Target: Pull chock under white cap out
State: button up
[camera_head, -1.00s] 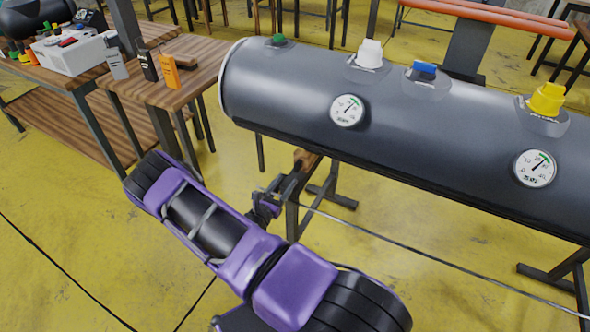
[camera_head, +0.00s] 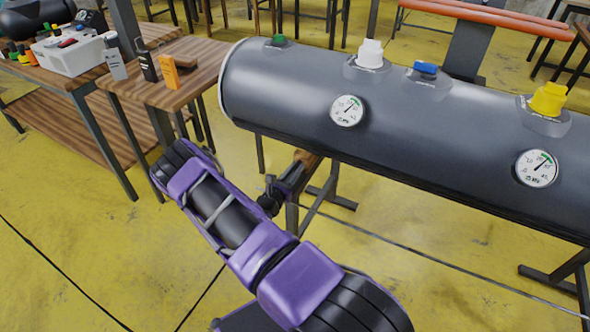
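A brown wooden chock (camera_head: 307,159) shows below the tube, on top of a dark metal stand (camera_head: 292,215). Most of the chock is hidden under the tube. My gripper (camera_head: 291,176) is at the chock's near, lower-left end, very close to it or touching. The fingers are small and dark here, and I cannot tell whether they are closed on the chock.
The tube overhangs just above my gripper. Green (camera_head: 279,40), blue (camera_head: 425,70) and yellow (camera_head: 548,98) caps sit along it. A wooden table (camera_head: 190,75) with an orange device (camera_head: 169,72) stands at left. The yellow floor in front is open.

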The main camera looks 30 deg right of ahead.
grip_shut()
dwell(1.0)
jog(key=p+v, duration=0.1)
jog(key=v, duration=0.4)
jog(key=shift+w, duration=0.1)
jog(key=shift+s+a+f, duration=0.1)
jog(key=shift+s+a, duration=0.1)
jog(key=o, duration=0.6)
grip_release()
jog(key=shift+o, duration=0.2)
jog(key=shift+a, duration=0.1)
